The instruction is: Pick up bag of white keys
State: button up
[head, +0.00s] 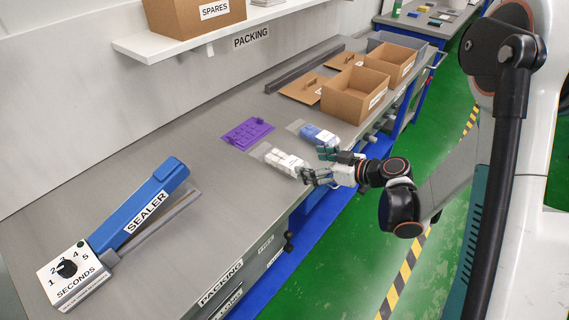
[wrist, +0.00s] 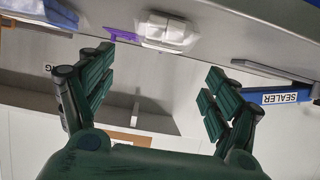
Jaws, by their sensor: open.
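The bag of white keys (head: 284,160) is a clear bag with white pieces, lying on the grey bench near its front edge. It also shows at the top middle of the wrist view (wrist: 168,30), beyond and between my fingertips. My gripper (head: 315,165) is open, with its green fingers spread, just to the right of the bag on the bench's front side. In the wrist view my gripper (wrist: 160,63) has nothing between its fingers. I cannot tell whether a finger touches the bag.
A bag of blue pieces (head: 318,136) lies just behind the white one. A purple tray (head: 248,133) lies to the left. Open cardboard boxes (head: 352,101) stand farther back. A blue sealer (head: 140,208) is at the near left, with clear bench between.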

aim_at(285, 158)
jog(key=b+x, duration=0.3)
jog(key=x, duration=0.8)
jog(key=shift+w+a+f, duration=0.15)
jog(key=shift+c, duration=0.3)
jog(key=c, duration=1.2)
